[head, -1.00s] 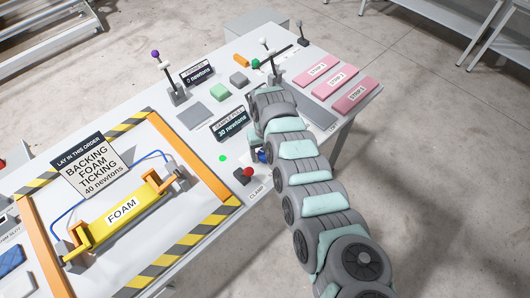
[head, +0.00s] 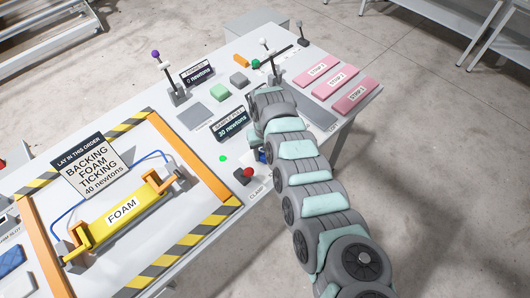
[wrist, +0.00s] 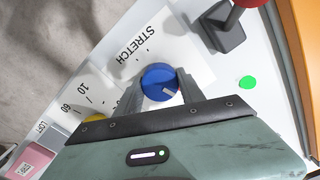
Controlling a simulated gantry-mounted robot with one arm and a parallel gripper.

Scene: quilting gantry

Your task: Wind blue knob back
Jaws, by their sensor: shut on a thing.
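The blue knob (wrist: 158,78) sits on a white panel beside the printed word STRETCH in the wrist view. It has a pale pointer mark on its top, toward the lower right. My gripper (wrist: 159,86) is shut on it, with one grey finger on each side. In the head view only a sliver of the blue knob (head: 262,157) shows beside my arm, which hides most of it and the fingertips.
A red-topped lever on a dark base (head: 243,175) stands close to the knob, also in the wrist view (wrist: 222,27). A green dot (wrist: 247,82) lies nearby. A yellow FOAM roll (head: 122,211) sits in an orange frame at left. Pink strips (head: 345,80) lie at right.

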